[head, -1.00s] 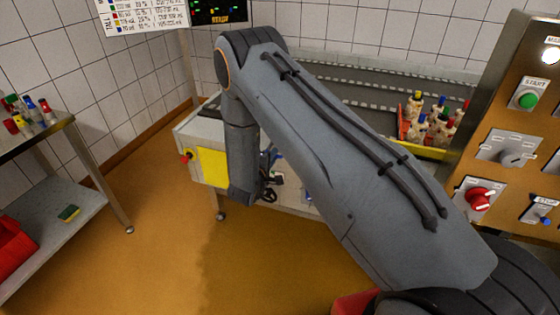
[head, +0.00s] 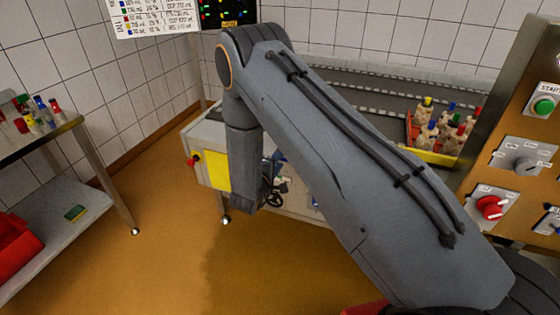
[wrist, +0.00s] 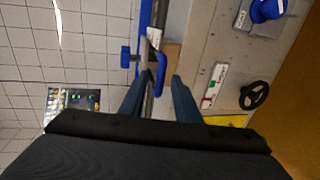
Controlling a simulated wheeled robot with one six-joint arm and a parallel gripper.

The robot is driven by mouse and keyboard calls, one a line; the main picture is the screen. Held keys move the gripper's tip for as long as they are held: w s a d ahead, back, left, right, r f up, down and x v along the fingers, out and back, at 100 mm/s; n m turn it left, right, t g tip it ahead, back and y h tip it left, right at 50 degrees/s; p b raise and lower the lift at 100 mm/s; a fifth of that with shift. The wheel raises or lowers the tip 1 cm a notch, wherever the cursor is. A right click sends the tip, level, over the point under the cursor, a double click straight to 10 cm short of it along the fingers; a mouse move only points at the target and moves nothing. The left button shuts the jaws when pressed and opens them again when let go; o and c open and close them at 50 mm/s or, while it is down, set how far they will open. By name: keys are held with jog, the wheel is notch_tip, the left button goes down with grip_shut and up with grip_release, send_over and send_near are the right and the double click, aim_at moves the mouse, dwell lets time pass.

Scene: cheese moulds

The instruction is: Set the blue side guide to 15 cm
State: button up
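In the wrist view a blue side guide rail (wrist: 146,14) runs in from the top edge, with a blue knob (wrist: 126,57) to its left and a blue loop-shaped handle (wrist: 162,70) below it. My gripper (wrist: 155,82) is open. Its two fingers stand apart on either side of the blue handle's lower end; I cannot tell whether they touch it. No guide scale reading is legible. In the head view my arm hides most of the gripper and the guide.
A black handwheel (wrist: 254,95) and another blue knob (wrist: 268,10) are on the machine's side. Floor between is clear.

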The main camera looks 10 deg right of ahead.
jog(key=shift+b+v, duration=0.4)
jog(key=shift+v, duration=2.1)
